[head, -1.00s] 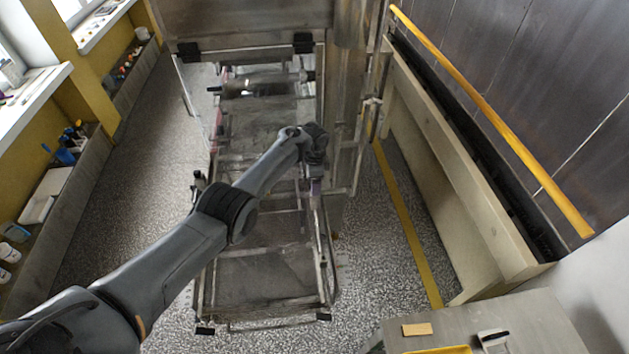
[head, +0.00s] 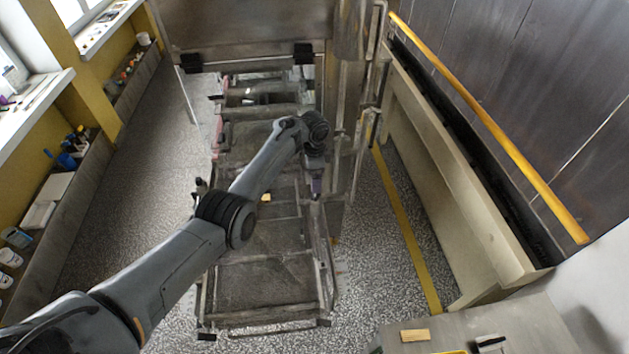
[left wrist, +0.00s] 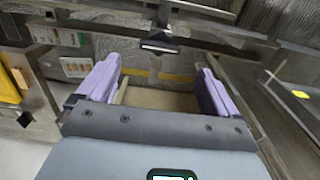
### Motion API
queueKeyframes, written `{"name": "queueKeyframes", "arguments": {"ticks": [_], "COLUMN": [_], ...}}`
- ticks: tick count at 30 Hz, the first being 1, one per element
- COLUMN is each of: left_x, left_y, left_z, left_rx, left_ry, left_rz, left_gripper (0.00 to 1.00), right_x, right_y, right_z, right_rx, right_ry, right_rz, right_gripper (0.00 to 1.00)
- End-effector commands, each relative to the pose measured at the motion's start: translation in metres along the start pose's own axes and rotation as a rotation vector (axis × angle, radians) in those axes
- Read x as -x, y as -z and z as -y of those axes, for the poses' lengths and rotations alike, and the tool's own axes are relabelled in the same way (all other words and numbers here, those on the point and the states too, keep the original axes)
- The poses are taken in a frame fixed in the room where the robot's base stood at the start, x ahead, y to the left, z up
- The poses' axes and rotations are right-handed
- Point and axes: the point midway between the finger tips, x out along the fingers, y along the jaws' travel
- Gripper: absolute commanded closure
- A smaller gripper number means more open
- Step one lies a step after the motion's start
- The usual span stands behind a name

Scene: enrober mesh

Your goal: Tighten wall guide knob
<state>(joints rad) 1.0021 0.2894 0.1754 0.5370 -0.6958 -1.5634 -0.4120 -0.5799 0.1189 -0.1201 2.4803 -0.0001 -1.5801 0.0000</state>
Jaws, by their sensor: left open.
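The mesh conveyor frame (head: 265,316) stands in the middle of the head view, with dark wire mesh between metal rails. My left gripper (head: 316,186) is at its right-hand rail, pointing down. In the left wrist view the two purple fingers (left wrist: 157,82) are apart with nothing held between them. A small dark piece with a pale stem (left wrist: 159,44) shows just beyond the fingertips, apart from them; it may be the wall guide knob, but I cannot tell for sure. In the head view my wrist hides that spot. My right gripper is in neither view.
A steel housing (head: 250,35) stands over the far end of the conveyor. A beige bench (head: 450,165) with a yellow rail (head: 490,130) runs along the right. A grey table (head: 530,325) is at lower right. A small yellow piece (head: 266,197) lies on the mesh.

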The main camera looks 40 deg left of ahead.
Motion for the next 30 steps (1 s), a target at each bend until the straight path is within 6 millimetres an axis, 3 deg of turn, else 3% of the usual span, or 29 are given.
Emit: {"name": "queueKeyframes", "arguments": {"ticks": [3,10,25,30], "left_x": [0.018,0.034,0.035,0.024], "left_y": [0.001,0.0,0.0,-0.007], "left_z": [0.0,0.0,0.0,-0.004], "left_rx": [0.0,0.001,0.002,0.03], "left_ry": [0.001,0.0,0.001,0.022], "left_rz": [-0.001,0.0,0.001,0.019], "left_gripper": [0.06,0.06,0.06,0.06], "right_x": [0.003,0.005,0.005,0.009], "right_y": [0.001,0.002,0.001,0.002], "right_z": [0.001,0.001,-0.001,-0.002], "right_rx": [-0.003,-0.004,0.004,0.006], "right_ry": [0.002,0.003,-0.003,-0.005], "right_rz": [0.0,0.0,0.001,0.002], "right_gripper": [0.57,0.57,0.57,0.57]}}
